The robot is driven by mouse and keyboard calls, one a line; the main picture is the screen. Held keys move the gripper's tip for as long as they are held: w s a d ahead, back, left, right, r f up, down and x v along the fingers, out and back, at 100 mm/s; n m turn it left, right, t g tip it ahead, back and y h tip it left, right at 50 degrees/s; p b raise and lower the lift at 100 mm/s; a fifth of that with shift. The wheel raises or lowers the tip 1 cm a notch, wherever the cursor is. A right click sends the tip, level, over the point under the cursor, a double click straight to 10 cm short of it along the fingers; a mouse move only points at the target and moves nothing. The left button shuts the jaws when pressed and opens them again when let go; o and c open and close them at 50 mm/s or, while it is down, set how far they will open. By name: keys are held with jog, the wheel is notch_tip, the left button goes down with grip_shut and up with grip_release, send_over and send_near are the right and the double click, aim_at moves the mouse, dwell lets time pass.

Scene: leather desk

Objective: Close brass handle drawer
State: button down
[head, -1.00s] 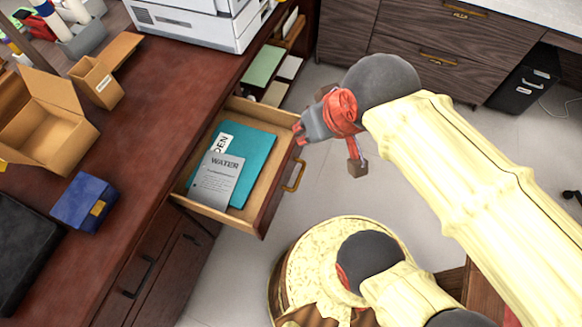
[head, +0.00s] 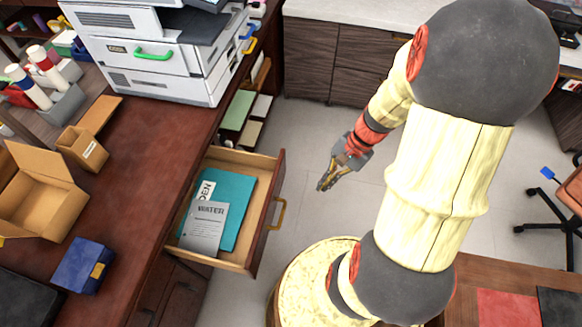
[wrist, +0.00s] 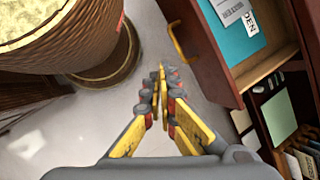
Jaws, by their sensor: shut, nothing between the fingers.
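The drawer (head: 262,222) is pulled out from the wooden desk, with its brass handle (head: 277,213) on the front panel. Inside lie a teal folder (head: 237,187) and a grey booklet (head: 204,228) marked WATER. In the wrist view the brass handle (wrist: 174,41) and the drawer front (wrist: 205,60) are at the upper right. My gripper (head: 321,188) is shut and empty, out in front of the drawer and to the right of the handle, apart from it. In the wrist view my gripper (wrist: 161,72) points up the picture, left of the drawer, with its fingertips together.
A printer (head: 170,60) stands on the desk (head: 130,180) with open boxes (head: 45,195) and a blue box (head: 80,265). Open shelves (head: 240,115) hold papers beyond the drawer. Grey floor (head: 320,130) lies free in front of the drawer.

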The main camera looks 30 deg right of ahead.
jog(key=w+d+f+m+t+y+p, duration=0.2)
jog(key=w+d+f+m+t, duration=0.15)
jog(key=f+m, duration=0.55)
jog(key=m+t+b, duration=0.2)
jog(key=m+b, duration=0.2)
jog(key=b, duration=0.2)
send_near(281, 175)
jog(key=shift+h, duration=0.4)
jog(key=x, duration=0.5)
jog(key=shift+s+a, duration=0.15)
